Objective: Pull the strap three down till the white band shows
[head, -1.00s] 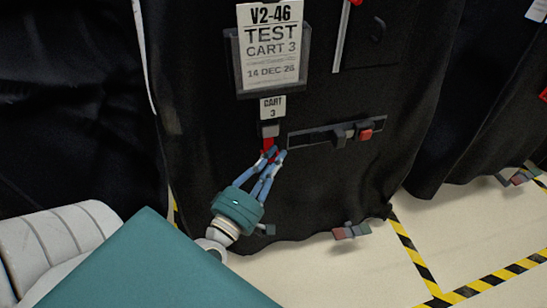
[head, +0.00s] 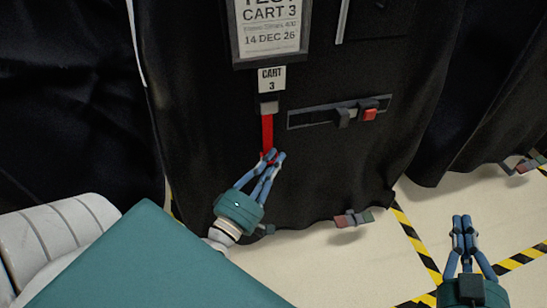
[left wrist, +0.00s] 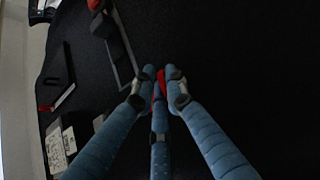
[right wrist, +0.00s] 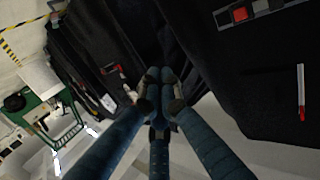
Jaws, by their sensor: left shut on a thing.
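The red strap (head: 267,132) hangs from a grey holder (head: 268,107) under the "CART 3" label (head: 271,79) on the black cart cover. A long red length of it shows, and I see no white band on it. My left gripper (head: 272,156) is shut on the strap's lower end. In the left wrist view, red strap (left wrist: 160,82) shows between the fingertips, and the rest is mostly hidden by the fingers. My right gripper (head: 463,220) is at the lower right, away from the cart, with its fingers together and empty.
A grey horizontal bar (head: 325,116) with a red buckle (head: 369,114) sits right of the strap. A sign pocket (head: 270,30) hangs above. Yellow-black tape (head: 418,243) marks the floor.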

